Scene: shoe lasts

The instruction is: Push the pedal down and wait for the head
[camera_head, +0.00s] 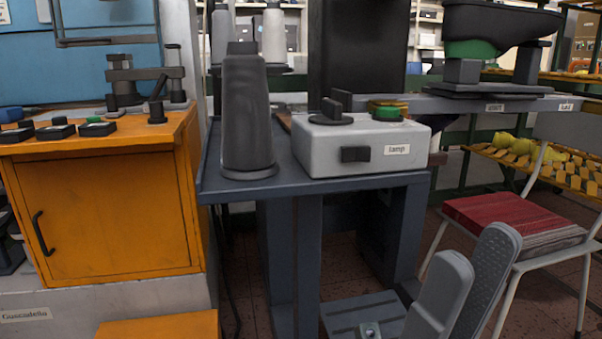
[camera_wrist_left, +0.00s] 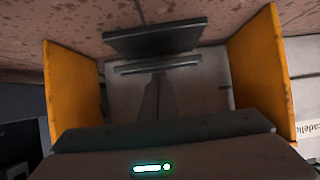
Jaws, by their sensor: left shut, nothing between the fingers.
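In the left wrist view, a dark flat plate (camera_wrist_left: 152,38), apparently the pedal, lies between two orange side panels (camera_wrist_left: 258,75). A thin grey bar runs along its lower side. My left gripper (camera_wrist_left: 155,78) is shut and empty, a narrow dark wedge pointing at the plate. I cannot tell whether it touches the bar or plate. I cannot tell which part is the head.
An orange cabinet (camera_head: 105,220) stands at left under blue machinery (camera_head: 110,20). A blue-grey bench (camera_head: 310,186) carries a dark tapered post (camera_head: 247,115) and a white lamp box (camera_head: 360,145). A chair with a red seat (camera_head: 510,220) stands at right, near my right gripper.

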